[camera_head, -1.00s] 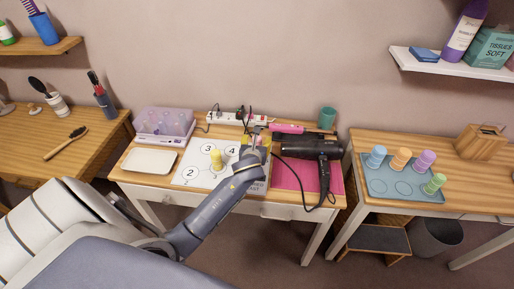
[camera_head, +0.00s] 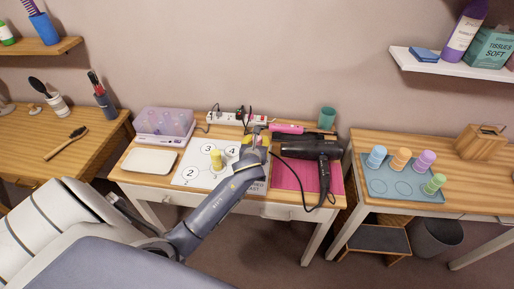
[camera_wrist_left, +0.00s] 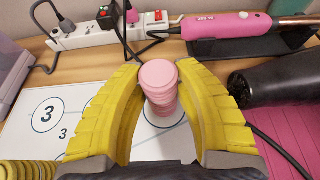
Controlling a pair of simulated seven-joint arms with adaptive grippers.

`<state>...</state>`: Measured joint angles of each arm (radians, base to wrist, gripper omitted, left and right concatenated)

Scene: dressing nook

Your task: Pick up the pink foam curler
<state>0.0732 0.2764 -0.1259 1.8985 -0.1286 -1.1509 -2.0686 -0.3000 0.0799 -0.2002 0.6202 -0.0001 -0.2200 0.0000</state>
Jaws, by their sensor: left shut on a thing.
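The pink foam curler (camera_wrist_left: 159,78) stands upright between the yellow fingers of my left gripper (camera_head: 256,131), seen in the left wrist view. The gripper is shut on it. Its lower end is over a printed circle on the white numbered mat (camera_wrist_left: 30,128). I cannot tell whether its base touches the mat. In the head view the curler is mostly hidden by my gripper and wrist. My right gripper is not in view.
A yellow curler (camera_head: 216,159) stands on the mat to the left. A black hair dryer (camera_head: 312,150) lies on a pink mat to the right. Behind are a power strip (camera_head: 230,118) and a pink iron (camera_head: 287,128). A blue tray (camera_head: 392,188) with several curlers is on the right table.

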